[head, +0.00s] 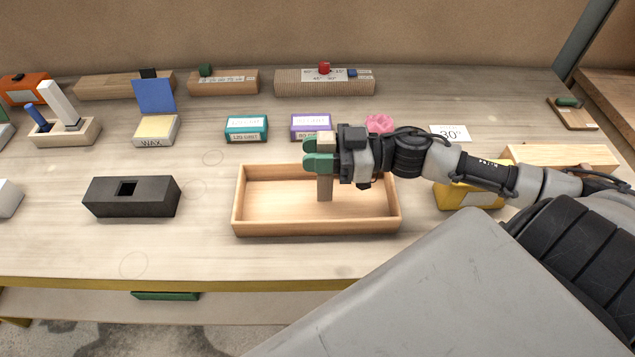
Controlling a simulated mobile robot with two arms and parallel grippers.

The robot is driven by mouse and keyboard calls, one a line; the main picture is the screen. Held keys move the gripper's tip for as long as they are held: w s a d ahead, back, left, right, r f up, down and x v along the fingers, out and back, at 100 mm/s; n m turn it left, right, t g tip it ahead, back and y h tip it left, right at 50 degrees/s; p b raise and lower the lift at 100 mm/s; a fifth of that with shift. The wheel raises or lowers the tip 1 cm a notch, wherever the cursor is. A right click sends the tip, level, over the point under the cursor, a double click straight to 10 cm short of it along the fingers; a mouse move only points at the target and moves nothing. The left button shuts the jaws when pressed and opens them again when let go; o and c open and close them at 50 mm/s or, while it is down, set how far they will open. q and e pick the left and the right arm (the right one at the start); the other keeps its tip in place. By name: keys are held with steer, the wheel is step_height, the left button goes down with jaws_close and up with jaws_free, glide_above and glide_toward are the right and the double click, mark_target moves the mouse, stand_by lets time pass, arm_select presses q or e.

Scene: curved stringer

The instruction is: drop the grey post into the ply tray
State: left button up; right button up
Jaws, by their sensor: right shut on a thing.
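The grey post (325,188) looks grey-brown, with a paler top, and stands upright in my right gripper (318,155). The gripper's green fingers are shut around its upper part, hiding some of it. The ply tray (316,229) is a shallow, pale wooden box in the middle of the table. The post's lower end shows against the inside of the tray, within its walls in the picture. I cannot tell whether it touches the tray floor. No other thing shows inside the tray. My left gripper is not in view.
A black block with a square hole (150,199) stands left of the tray. A teal box (246,129), a purple box (310,126) and a pink thing (379,123) stand behind it. A yellow box (460,197) is at the right. The table front is clear.

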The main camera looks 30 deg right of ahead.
mark_target(329, 141)
steer(key=o, duration=1)
step_height(329, 141, up, 4)
steer(key=shift+s+r, duration=0.1)
steer(key=shift+s, duration=0.05)
steer(key=shift+s+d+r+p, duration=0.15)
steer(key=shift+s+d+r, duration=0.15)
steer(key=shift+s, duration=0.15)
steer(key=shift+s+d+r+p, duration=0.15)
steer(key=shift+s+d+r, duration=0.1)
steer(key=shift+s, duration=0.2)
steer(key=s+d+r+p, duration=0.4)
steer(key=s+r+p, duration=0.1)
steer(key=s, duration=0.3)
steer(key=shift+d+r, duration=0.3)
